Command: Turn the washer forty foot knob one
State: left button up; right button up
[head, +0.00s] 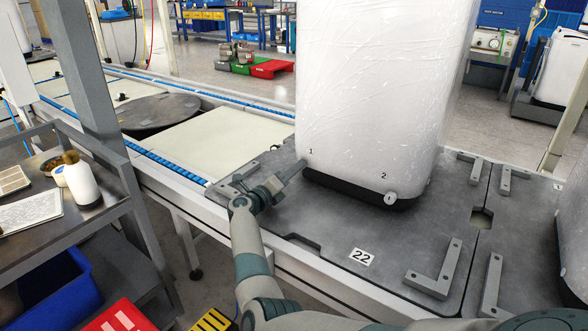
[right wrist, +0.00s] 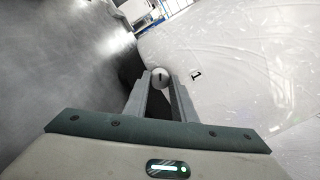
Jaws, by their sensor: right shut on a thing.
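The washer (head: 375,90) is a tall white appliance in clear wrap with a black base, standing on a dark plate (head: 330,225) marked 22. Label 1 is at its left lower corner and label 2 farther right. My right gripper (head: 298,168) reaches that left corner and is shut on knob one (right wrist: 160,77), a small round white knob with a dark line mark, between the fingertips. In the head view the fingers mostly hide this knob. Knob two (head: 390,198) is white, round and free, below label 2. My left gripper is not in view.
Metal L-shaped brackets (head: 434,269) stand on the plate around the washer. Another appliance (head: 574,245) stands at the right edge. A conveyor with blue rollers runs along the left. A metal cart (head: 95,205) with a white bottle (head: 81,182) stands at far left.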

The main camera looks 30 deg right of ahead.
dwell(0.3)
jog(key=o, duration=1.1)
jog(key=shift+c, duration=0.2)
jog(key=shift+a, duration=0.1)
